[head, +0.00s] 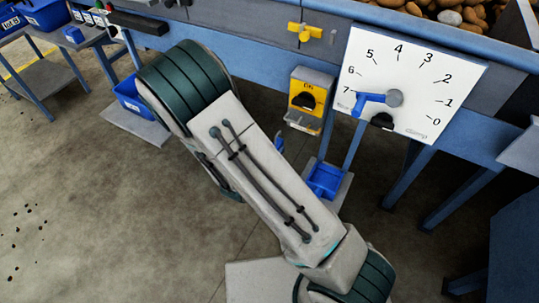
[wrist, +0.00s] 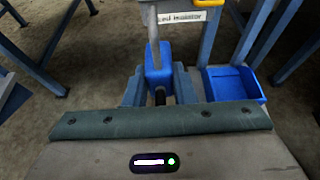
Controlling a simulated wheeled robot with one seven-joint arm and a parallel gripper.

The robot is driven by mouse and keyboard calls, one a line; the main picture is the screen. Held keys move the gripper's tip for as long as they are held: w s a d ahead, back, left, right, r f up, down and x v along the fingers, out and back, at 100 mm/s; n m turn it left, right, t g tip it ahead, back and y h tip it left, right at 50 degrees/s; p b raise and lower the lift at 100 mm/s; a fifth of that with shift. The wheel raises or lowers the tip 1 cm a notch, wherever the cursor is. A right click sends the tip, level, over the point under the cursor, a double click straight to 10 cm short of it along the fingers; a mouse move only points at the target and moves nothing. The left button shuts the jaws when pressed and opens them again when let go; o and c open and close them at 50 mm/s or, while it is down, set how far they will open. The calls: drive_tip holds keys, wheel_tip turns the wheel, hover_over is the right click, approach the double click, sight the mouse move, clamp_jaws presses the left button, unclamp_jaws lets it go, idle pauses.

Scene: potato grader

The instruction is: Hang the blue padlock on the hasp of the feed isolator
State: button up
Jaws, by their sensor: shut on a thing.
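The blue padlock (wrist: 158,66) is upright between the two fingers of my gripper (wrist: 159,86) in the wrist view, and the gripper is shut on it. Its grey shackle (wrist: 153,28) points up and overlaps the grey lower part of the feed isolator (wrist: 172,5), beside its label. I cannot tell whether the shackle touches or passes through the hasp. In the head view the yellow feed isolator (head: 308,94) reads ON, with a black knob and a grey bracket below. My arm hides the gripper and most or all of the padlock there.
A white dial plate (head: 408,80) with a blue pointer near 7 is right of the isolator. A blue open bin (head: 325,179) stands below it and also shows in the wrist view (wrist: 232,86). A yellow valve handle (head: 305,31) is above. Blue frame legs stand at right.

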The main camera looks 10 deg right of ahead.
drive_tip(key=shift+w+d, duration=0.85)
drive_tip(key=shift+w, duration=0.35)
drive_tip(key=shift+w+d, duration=0.9)
drive_tip(key=shift+w, duration=0.3)
drive_tip(key=shift+w+d, duration=0.85)
drive_tip(key=shift+w, duration=0.35)
drive_tip(key=shift+f+b, duration=0.7)
drive_tip(key=shift+b, duration=0.1)
drive_tip(key=o, duration=1.1)
drive_tip(key=shift+c, duration=0.2)
